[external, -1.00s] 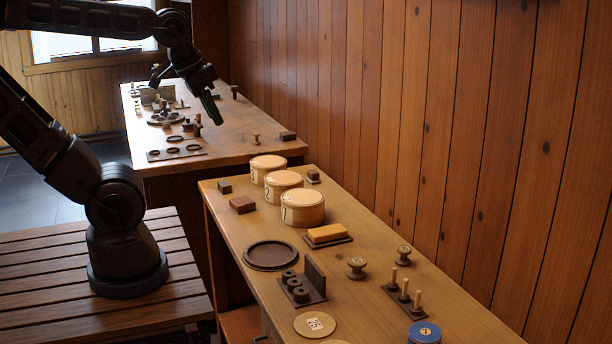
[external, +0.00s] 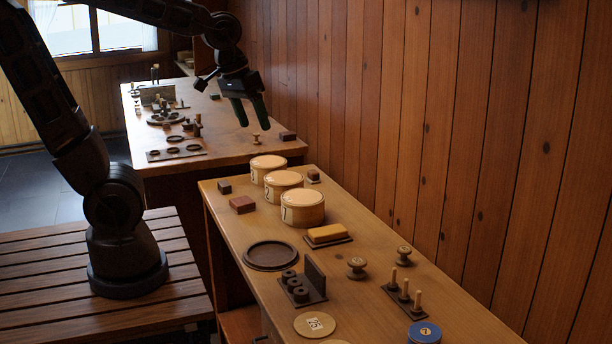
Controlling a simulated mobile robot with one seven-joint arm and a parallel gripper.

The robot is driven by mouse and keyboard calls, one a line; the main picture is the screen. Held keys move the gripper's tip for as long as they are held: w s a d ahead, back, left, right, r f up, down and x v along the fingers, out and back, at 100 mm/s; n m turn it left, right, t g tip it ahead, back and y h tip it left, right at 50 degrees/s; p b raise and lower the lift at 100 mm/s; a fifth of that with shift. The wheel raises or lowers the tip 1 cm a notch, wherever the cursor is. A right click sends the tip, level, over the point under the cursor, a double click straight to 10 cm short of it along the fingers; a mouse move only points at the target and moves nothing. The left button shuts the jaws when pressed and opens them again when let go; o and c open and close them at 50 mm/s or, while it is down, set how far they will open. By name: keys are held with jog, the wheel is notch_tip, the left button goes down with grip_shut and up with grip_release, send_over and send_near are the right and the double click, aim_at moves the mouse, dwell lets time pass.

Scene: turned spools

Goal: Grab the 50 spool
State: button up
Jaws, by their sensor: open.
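A small turned wooden spool (external: 256,138) stands upright on the far table, near its front right part. My gripper (external: 253,122) points down with its two dark green fingers apart, close above or behind this spool; nothing is between the fingers, and the exact gap cannot be told. Two more spools stand upright on the near table, one (external: 357,267) in the middle and one (external: 404,255) to its right. No number 50 can be read on any spool from here.
Round numbered boxes (external: 303,208) stand in a row on the near table (external: 225,220). A dark block (external: 287,135) lies right of the far spool. Ring board (external: 176,153) and small pieces lie on the far table's left. The wood wall (external: 400,110) borders the right side.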

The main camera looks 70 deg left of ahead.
jog(key=w+d+f+n+g, duration=0.1)
jog(key=w+d+f+n, duration=0.2)
jog(key=w+f, duration=0.3)
jog(key=w+d+f+n+g, duration=0.1)
jog(key=w+d+f+n, duration=0.25)
jog(key=w, duration=0.35)
jog(key=n+g, duration=0.2)
jog(key=n, duration=0.3)
send_over(359, 263)
notch_tip(359, 263, down, 16)
jog(key=shift+y, duration=0.3)
jog(key=shift+f, duration=5.7)
jog(key=shift+c, duration=0.2)
jog(key=c, duration=1)
